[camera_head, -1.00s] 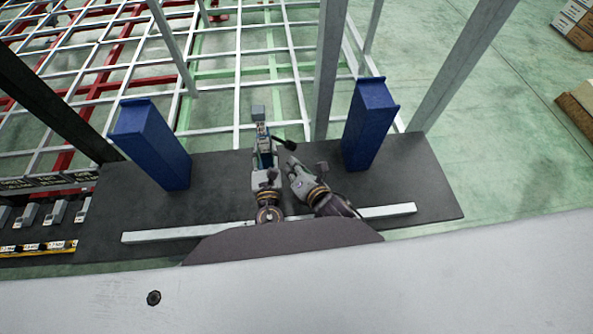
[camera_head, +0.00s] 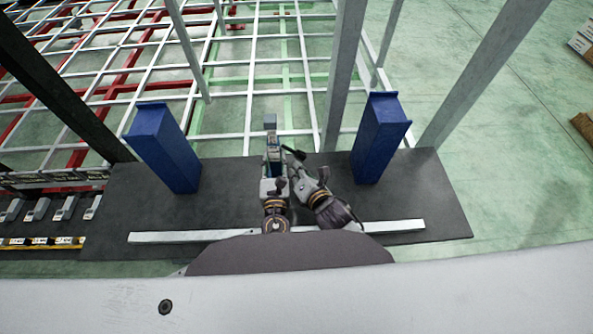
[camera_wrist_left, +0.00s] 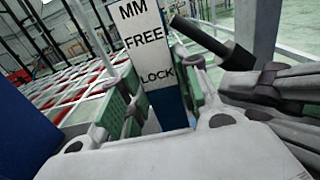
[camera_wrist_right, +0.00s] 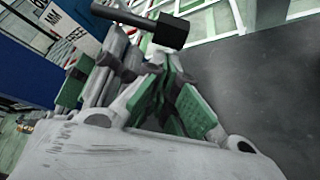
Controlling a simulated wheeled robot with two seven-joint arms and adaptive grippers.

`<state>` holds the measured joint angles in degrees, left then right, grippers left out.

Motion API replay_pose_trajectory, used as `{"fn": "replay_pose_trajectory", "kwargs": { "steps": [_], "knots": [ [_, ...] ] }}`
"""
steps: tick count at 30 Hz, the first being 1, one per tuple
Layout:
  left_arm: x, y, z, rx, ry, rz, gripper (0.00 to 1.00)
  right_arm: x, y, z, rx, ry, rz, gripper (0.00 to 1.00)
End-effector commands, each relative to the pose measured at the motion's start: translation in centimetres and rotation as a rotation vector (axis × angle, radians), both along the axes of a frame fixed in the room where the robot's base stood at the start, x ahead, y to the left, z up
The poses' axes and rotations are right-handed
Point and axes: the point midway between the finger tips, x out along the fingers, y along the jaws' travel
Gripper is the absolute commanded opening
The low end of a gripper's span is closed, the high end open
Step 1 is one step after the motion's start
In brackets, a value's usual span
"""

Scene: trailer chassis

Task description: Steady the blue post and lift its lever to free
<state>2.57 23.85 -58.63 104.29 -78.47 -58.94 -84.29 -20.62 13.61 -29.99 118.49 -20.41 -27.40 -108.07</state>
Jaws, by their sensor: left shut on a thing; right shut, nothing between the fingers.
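The slim blue post (camera_head: 276,157) stands upright at the middle of the dark platform. In the left wrist view its white label (camera_wrist_left: 146,42) reads MM, FREE and LOCK. My left gripper (camera_head: 273,172) is shut on the post, with green finger pads on either side of it (camera_wrist_left: 165,100). The lever's black handle (camera_head: 293,153) sticks out to the right of the post; it also shows in the left wrist view (camera_wrist_left: 213,42). My right gripper (camera_head: 299,167) is shut and empty beside the post. In the right wrist view its fingertips (camera_wrist_right: 160,62) are close to the black handle (camera_wrist_right: 170,31); contact is unclear.
Two large blue pillars stand left (camera_head: 163,148) and right (camera_head: 379,138) on the dark platform (camera_head: 225,205). A pale bar (camera_head: 395,226) lies along its near side. Grey uprights (camera_head: 341,70) and a white frame grid (camera_head: 120,70) stand behind.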

Motion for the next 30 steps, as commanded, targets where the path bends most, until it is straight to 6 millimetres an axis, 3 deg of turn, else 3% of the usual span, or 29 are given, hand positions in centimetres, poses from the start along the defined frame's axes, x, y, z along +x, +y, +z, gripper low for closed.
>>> {"fn": "replay_pose_trajectory", "kwargs": {
  "steps": [30],
  "knots": [
    [0.0,0.01,-0.02,0.0,0.0,0.0,0.0,0.06,-0.81,0.62,-0.125,0.0,0.002,0.0]
  ]
}}
